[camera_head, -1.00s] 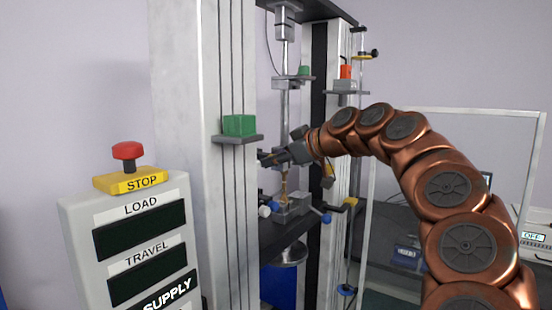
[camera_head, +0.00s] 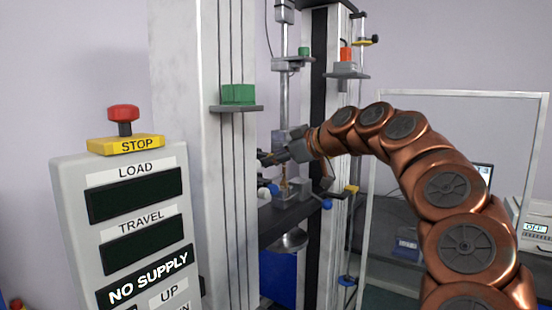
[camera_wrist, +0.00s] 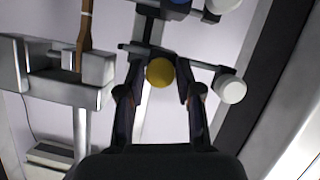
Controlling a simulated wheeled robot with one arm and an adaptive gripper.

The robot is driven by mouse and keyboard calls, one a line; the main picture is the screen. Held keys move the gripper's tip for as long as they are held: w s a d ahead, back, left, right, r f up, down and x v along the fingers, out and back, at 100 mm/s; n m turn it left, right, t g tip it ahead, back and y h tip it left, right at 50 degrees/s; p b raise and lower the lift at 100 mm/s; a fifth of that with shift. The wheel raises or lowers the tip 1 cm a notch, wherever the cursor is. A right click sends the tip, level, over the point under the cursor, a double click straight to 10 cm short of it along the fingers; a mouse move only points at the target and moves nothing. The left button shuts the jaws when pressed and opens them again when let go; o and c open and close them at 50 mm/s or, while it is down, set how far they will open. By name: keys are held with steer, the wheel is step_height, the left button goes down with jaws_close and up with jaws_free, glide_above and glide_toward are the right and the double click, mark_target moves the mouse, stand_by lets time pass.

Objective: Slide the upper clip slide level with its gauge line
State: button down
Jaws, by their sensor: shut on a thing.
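My gripper (camera_wrist: 160,88) has its two fingers closed around a round yellow knob (camera_wrist: 160,72), seen head-on in the wrist view. The knob sits before a dark crossbar (camera_wrist: 199,63) that I take for the upper clip slide. In the head view my gripper (camera_head: 264,158) reaches in behind the front column, just above the lower grip, and its fingertips are partly hidden. A brown rubber strip (camera_wrist: 84,25) stands in a grey clamp (camera_wrist: 98,68) at the left of the wrist view. I cannot make out the gauge line in either view.
The pale front column (camera_head: 185,150) carries a shelf with a green block (camera_head: 238,95). The control panel (camera_head: 130,235) with a red stop button (camera_head: 123,113) stands at left.

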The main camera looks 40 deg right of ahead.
step_height(320, 180, down, 3)
steer(key=shift+r+b, duration=0.1)
steer(key=shift+b, duration=0.85)
steer(key=shift+r, duration=0.1)
steer(key=c, duration=0.9)
jaws_free()
steer(key=shift+s+r, duration=0.1)
steer(key=v, duration=1.1)
steer(key=shift+s, duration=0.4)
